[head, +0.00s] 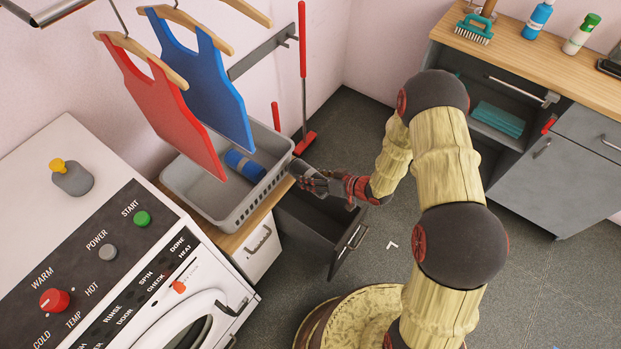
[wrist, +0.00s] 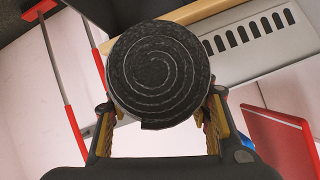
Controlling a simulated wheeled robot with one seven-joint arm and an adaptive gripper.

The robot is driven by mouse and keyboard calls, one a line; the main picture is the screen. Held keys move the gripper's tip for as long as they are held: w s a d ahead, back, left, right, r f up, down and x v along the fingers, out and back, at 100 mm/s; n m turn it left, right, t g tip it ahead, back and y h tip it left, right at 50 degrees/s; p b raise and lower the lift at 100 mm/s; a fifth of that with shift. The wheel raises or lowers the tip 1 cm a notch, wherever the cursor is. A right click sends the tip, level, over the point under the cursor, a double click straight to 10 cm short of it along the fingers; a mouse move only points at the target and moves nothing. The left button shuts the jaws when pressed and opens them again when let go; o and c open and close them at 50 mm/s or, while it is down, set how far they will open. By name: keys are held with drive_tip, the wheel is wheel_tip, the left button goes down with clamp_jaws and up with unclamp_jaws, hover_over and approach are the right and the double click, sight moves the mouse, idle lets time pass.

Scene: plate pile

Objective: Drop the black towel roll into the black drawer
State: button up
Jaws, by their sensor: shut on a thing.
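My gripper (wrist: 158,112) is shut on the black towel roll (wrist: 158,70), whose spiral end faces the wrist camera between the two fingers. In the head view my gripper (head: 304,178) is beside the right end of the grey basket, above the black drawer. The roll is hard to make out there against my dark gripper. The black drawer (head: 345,255) is pulled open below my gripper and forearm, its handle towards the right. Part of its inside is hidden by my arm.
A grey basket (head: 205,200) holds a blue towel roll (head: 245,165) on the wooden counter. Red (head: 160,105) and blue (head: 205,80) tops hang above it. A washing machine (head: 120,240) stands at left. A red broom (head: 303,70) leans behind.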

wheel_tip(320, 180, down, 6)
drive_tip(key=b, duration=0.5)
drive_tip(key=o, duration=1.4)
drive_tip(key=shift+c, duration=0.2)
drive_tip(key=v, duration=1.2)
